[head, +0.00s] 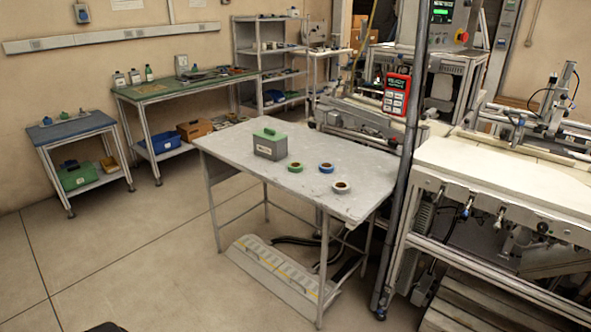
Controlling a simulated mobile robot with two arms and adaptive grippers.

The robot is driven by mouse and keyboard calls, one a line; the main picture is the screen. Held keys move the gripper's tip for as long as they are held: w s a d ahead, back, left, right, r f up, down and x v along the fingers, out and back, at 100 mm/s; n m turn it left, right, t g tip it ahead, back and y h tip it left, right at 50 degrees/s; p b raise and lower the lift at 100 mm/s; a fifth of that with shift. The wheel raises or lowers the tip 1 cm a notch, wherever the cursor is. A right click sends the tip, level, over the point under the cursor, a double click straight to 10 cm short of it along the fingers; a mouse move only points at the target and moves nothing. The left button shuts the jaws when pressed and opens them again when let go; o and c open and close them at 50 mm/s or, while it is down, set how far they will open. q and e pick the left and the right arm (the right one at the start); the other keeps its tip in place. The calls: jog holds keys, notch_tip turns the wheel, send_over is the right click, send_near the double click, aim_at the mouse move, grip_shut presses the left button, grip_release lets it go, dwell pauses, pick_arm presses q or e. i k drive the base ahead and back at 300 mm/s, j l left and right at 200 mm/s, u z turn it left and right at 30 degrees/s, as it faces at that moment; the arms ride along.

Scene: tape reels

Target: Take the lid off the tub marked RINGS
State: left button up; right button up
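A grey tub (266,149) with a green lid (269,133) stands on the grey table (233,143), left of the table's middle. The lid sits on top of the tub and has a raised handle. A pale label shows on the tub's front, but its lettering is too small to read. Neither of my grippers shows in the head view.
A green-ringed reel (295,167), a blue-ringed reel (327,168) and a white reel (341,187) lie right of the tub. A dark post (408,170) rises beyond the table's right edge. Open floor (130,250) lies left of the table.

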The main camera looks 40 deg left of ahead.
aim_at(272, 151)
jog(key=u, duration=1.45)
jog(key=i+j, duration=0.2)
jog(key=i+z, duration=0.05)
